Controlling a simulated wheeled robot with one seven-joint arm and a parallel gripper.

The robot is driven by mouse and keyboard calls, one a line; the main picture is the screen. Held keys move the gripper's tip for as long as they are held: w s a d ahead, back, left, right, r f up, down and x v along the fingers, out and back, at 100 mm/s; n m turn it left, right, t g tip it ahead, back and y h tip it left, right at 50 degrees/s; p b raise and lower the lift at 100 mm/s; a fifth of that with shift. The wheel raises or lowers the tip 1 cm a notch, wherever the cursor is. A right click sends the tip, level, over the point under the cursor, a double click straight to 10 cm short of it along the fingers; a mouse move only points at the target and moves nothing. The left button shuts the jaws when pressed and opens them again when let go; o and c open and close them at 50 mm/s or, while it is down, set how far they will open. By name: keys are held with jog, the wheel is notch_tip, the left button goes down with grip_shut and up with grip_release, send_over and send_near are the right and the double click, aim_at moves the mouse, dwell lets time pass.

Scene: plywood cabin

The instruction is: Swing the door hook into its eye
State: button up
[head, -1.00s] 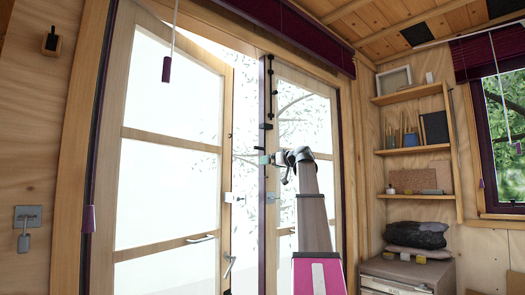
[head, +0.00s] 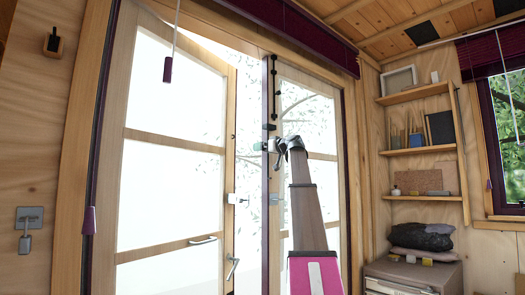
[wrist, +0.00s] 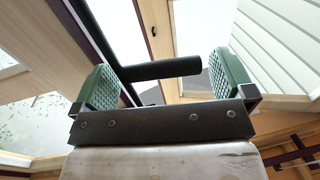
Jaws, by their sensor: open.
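In the head view a pale plate (head: 232,198) sits on the inner edge of the left door, with a small metal piece (head: 243,200) jutting right that looks like the hook. A small grey plate (head: 274,199) on the right door faces it at about the same height, with a gap between; I cannot make out the eye. My gripper (head: 266,146) is above both plates, by the right door's edge. In the wrist view its green pads (wrist: 164,84) are wide apart. A dark rod (wrist: 160,70) shows between them, apparently not clamped.
A black vertical bolt (head: 273,90) runs down the right door's upper edge, just above my gripper. The left door (head: 165,160) stands ajar. Shelves (head: 418,150) and a cabinet (head: 405,277) stand at the right. A pull cord (head: 168,68) hangs at the left.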

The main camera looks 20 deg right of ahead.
jog(key=shift+w+a, duration=0.35)
jog(key=shift+w, duration=0.2)
jog(key=c, duration=1.1)
